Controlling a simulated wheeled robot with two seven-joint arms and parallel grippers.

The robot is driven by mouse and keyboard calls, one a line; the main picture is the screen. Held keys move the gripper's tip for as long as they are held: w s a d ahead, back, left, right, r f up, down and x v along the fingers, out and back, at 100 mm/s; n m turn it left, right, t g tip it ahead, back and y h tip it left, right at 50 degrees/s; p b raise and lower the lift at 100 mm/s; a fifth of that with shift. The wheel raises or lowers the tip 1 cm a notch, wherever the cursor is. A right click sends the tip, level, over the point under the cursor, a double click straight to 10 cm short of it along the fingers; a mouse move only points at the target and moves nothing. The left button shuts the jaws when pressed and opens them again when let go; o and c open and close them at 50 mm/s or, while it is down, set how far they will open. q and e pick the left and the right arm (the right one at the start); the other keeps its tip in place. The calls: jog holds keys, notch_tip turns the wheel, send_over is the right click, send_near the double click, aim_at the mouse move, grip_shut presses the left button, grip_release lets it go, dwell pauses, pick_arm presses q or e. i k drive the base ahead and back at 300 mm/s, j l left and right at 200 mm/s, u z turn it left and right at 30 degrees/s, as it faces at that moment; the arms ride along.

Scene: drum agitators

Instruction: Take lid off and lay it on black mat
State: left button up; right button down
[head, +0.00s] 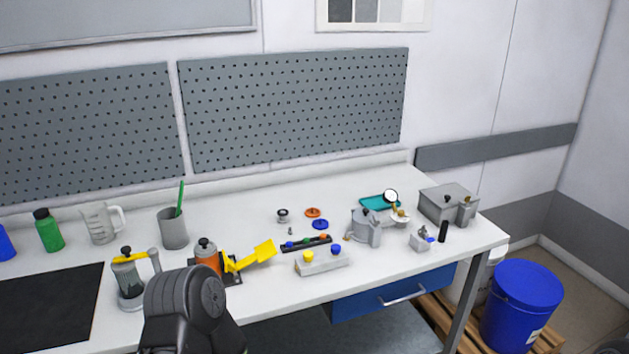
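The black mat (45,305) lies flat on the left of the white bench, and its visible part is bare. Several vessels have lids or tops, and I cannot tell which lid is meant. A clear jar (130,284) with a dark top stands right of the mat, beside a grey post with a yellow arm. An orange vessel (207,264) with a grey top and black knob stands on a dark base. A grey metal pot (364,228) and a grey box (447,203) with a black knob stand farther right. Neither gripper shows.
My dark arm link covers the bench's front edge near the jar. A yellow paddle-like piece (262,251) juts right from the orange vessel. A grey cup (173,232), a measuring jug (99,224) and a green bottle (48,232) stand at the back left.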

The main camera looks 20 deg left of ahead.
aim_at(204, 246)
jog(key=i+j+u, duration=0.1)
jog(key=u, duration=1.1)
